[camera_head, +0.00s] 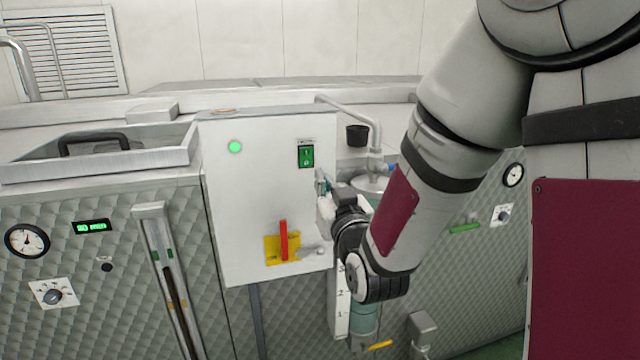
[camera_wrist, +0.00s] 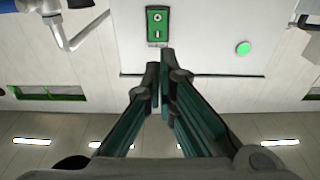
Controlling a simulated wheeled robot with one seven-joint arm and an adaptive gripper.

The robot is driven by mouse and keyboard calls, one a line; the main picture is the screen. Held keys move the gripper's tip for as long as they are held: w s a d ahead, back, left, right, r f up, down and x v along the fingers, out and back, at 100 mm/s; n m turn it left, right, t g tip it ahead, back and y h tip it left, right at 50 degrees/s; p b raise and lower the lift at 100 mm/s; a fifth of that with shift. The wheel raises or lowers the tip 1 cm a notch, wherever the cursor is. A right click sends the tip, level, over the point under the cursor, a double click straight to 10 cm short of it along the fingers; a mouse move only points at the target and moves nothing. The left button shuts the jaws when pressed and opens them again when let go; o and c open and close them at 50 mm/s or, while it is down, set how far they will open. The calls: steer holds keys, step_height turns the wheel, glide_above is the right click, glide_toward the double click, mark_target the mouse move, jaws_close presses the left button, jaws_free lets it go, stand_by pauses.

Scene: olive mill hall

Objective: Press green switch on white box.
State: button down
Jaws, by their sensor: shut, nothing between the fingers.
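The white box (camera_head: 236,190) is a tall upright panel in the middle of the head view. Its green switch (camera_head: 306,156) sits near the upper right edge, and it also shows in the wrist view (camera_wrist: 157,25) at the top centre. My gripper (camera_head: 321,178) is shut and empty. In the head view its tips are just below and right of the switch. In the wrist view the fingertips (camera_wrist: 162,72) point toward the switch and appear a little short of it in the picture. I cannot tell whether they touch the box.
A round green lamp (camera_head: 235,146) is at the box's upper left. A red handle (camera_head: 283,240) on a yellow plate sits lower on the box. A curved pipe (camera_head: 352,117) and a black cup (camera_head: 357,135) stand right of the box. A metal tray (camera_head: 170,155) is at the left.

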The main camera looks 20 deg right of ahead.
mark_target(305, 151)
steer(key=w, duration=0.4)
steer(key=w+r+b, duration=0.1)
steer(key=w, duration=0.3)
steer(key=w+b, duration=0.1)
steer(key=w, duration=0.3)
steer(key=shift+w+r, duration=0.1)
steer(key=shift+r, duration=0.1)
